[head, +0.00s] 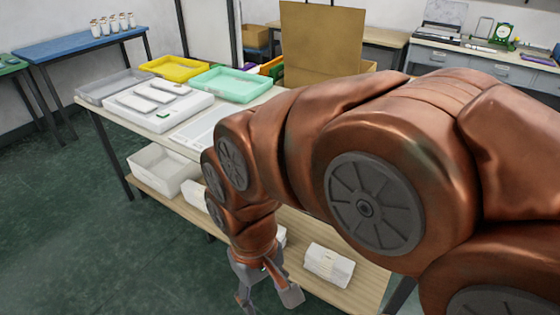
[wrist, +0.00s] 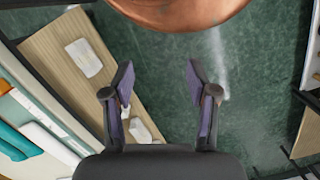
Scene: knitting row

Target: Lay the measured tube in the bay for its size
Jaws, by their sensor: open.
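My gripper (head: 268,298) hangs low in front of the table, pointing down. In the wrist view my gripper (wrist: 158,82) is open, with a wide gap and only dark green floor between the fingers. I cannot make out a tube for certain in either view. On the tabletop are a grey tray (head: 88,98), a yellow tray (head: 186,76) and a mint green tray (head: 262,93). My arm hides the table's right part.
The lower shelf (head: 330,297) holds a white bin (head: 142,162) and a white stack (head: 328,266). A blue table (head: 70,48) with several white bottles (head: 112,24) stands back left. An open cardboard box (head: 320,42) stands behind. Floor at left is clear.

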